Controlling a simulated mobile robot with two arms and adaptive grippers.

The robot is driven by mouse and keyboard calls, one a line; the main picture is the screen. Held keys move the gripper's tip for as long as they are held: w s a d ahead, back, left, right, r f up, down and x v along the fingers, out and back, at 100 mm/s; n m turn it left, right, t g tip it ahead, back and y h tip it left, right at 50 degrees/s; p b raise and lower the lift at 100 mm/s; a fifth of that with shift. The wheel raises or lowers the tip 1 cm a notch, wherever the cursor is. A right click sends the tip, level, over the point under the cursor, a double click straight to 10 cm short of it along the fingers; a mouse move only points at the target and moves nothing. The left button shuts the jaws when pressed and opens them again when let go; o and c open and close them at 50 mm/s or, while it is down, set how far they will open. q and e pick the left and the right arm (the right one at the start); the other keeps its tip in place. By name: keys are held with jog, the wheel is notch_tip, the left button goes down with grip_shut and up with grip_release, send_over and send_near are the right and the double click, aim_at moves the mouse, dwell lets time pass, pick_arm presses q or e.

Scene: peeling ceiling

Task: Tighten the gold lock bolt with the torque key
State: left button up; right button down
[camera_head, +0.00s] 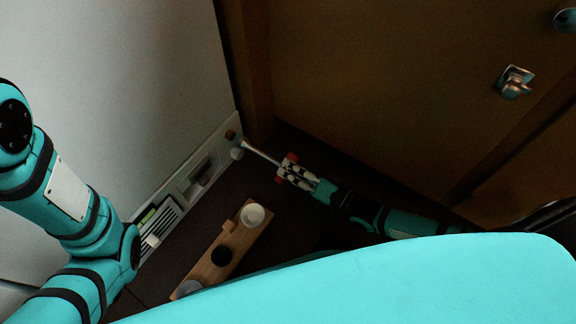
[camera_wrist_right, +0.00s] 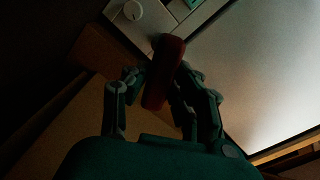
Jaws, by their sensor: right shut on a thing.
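My right gripper (camera_head: 292,171) is shut on the torque key, around its red handle (camera_head: 291,157). The red handle also shows between the fingers in the right wrist view (camera_wrist_right: 165,72). The key's silver shaft (camera_head: 262,155) points up and left toward the far end of the wall panel. A small orange-gold piece (camera_head: 230,134), which looks like the gold lock bolt, sits at that end. The shaft's tip is close to it and to a pale round knob (camera_head: 237,153); I cannot tell whether it touches either. My left gripper is out of view; only links of that arm show at left.
The low panel (camera_head: 173,191) runs along the white wall, with a recess and slots. A wooden holder (camera_head: 208,271) with a white cup (camera_head: 253,215) and a black round recess lies below it. A brown door with a metal handle (camera_head: 514,82) stands at right.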

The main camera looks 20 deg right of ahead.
jog(key=shift+v, duration=0.9)
jog(key=n+p, duration=0.2)
jog(key=n, duration=0.2)
jog(key=n+p, duration=0.1)
jog(key=n, duration=0.3)
jog(key=shift+r+p, duration=0.25)
jog(key=shift+p, duration=0.1)
jog(key=n, duration=0.2)
jog(key=shift+f+n, duration=0.2)
jog(key=shift+n, duration=0.1)
jog(key=shift+w+a, duration=0.1)
